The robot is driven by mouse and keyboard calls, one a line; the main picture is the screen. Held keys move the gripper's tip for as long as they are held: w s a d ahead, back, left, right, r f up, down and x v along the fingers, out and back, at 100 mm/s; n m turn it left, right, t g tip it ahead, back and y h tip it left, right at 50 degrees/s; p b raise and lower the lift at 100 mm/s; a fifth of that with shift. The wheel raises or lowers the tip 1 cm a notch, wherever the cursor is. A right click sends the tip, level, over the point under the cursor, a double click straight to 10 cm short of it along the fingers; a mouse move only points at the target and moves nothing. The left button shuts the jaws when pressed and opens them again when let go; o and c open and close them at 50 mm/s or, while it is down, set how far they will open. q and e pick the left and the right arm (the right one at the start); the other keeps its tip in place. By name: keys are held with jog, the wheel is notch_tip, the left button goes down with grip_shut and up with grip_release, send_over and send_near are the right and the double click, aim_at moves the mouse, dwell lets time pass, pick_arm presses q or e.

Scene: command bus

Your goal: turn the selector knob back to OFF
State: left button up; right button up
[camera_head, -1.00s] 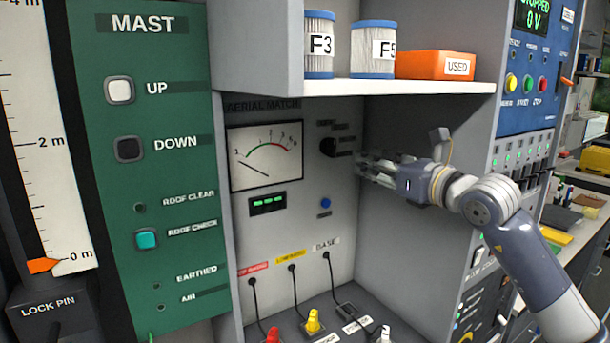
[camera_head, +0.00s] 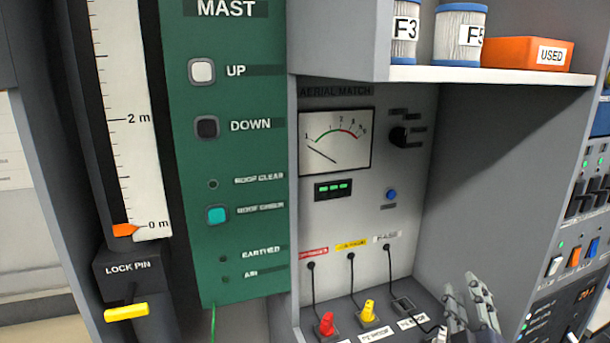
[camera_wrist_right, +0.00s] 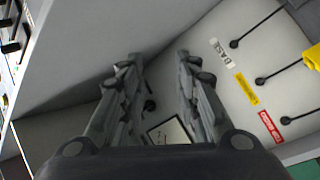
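The selector knob (camera_head: 400,137) is a small black knob at the upper right of the grey AERIAL MATCH panel (camera_head: 345,230), right of the meter (camera_head: 336,140). The text around it is too blurred to read, so its setting is unclear. My right gripper (camera_head: 468,290) is at the bottom right in the head view, well below the knob and apart from it. The right wrist view shows its fingers (camera_wrist_right: 158,75) spread with nothing between them. A small dark round shape (camera_wrist_right: 149,104), probably the knob, shows beyond them. My left gripper is not in view.
A shelf (camera_head: 490,76) with filters and an orange USED box (camera_head: 527,53) juts out above the panel. Red (camera_head: 327,324) and yellow (camera_head: 368,311) plugs with cables stand below it. The green MAST panel (camera_head: 225,170) is at left.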

jog(key=s+f+m+g, duration=0.3)
jog(key=s+f+g, duration=0.25)
jog(key=f, duration=0.75)
jog(key=s+a+f+m+g+y, duration=0.1)
jog(key=s+a+f+g+y, duration=0.3)
jog(key=s+f, duration=0.55)
jog(key=s+a+f+m+g+y, duration=0.1)
jog(key=s+a+f+g, duration=0.5)
jog(key=s, duration=0.6)
notch_tip(320, 180, down, 26)
jog(key=s+d+f+g, duration=0.1)
jog(key=s, duration=0.1)
jog(key=s+d+f+g, duration=0.1)
jog(key=s+d+f, duration=0.2)
jog(key=s+f, duration=1.3)
jog(key=shift+s, duration=0.5)
jog(key=shift+d+g, duration=0.1)
jog(key=shift+g, duration=0.15)
